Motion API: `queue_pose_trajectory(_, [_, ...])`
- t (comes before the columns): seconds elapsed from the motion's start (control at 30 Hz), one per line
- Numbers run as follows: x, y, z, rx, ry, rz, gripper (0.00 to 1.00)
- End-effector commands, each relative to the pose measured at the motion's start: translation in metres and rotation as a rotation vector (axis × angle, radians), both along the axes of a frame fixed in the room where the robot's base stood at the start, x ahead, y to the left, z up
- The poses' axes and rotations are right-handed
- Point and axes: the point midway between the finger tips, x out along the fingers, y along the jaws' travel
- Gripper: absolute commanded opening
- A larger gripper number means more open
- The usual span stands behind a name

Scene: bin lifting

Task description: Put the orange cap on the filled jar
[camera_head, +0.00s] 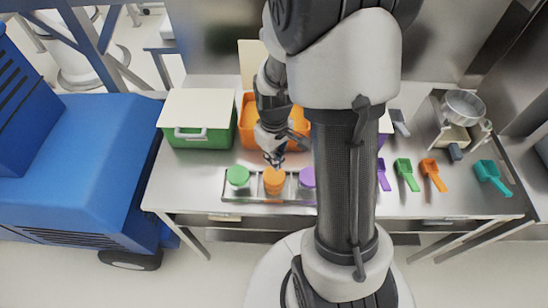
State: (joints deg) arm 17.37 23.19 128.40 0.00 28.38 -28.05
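An orange round cap (274,176) is in the middle of a shallow metal tray (257,200) near the table's front edge. More orange shows just below its top; I cannot tell whether that is the cap's side or a jar under it. My gripper (274,160) points down right above the orange cap, with its fingertips at or very near it. I cannot tell whether the fingers touch it or how far they are apart. No filled jar can be made out clearly; my arm hides part of the table.
A green cap (238,175) and a purple cap (307,178) flank the orange one. Behind stand a green bin (197,135) with a pale lid and an orange bin (248,131). Purple, green (406,174), orange (433,175) and teal scoops (491,178) lie right, near a scale with a bowl (463,107).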

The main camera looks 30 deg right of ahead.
Motion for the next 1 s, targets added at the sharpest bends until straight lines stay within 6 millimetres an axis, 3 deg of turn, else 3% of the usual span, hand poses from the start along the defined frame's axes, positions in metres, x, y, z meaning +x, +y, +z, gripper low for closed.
queue_pose_trajectory(1.0, [0.0, 0.0, -0.022, 0.0, 0.001, 0.0, 0.0])
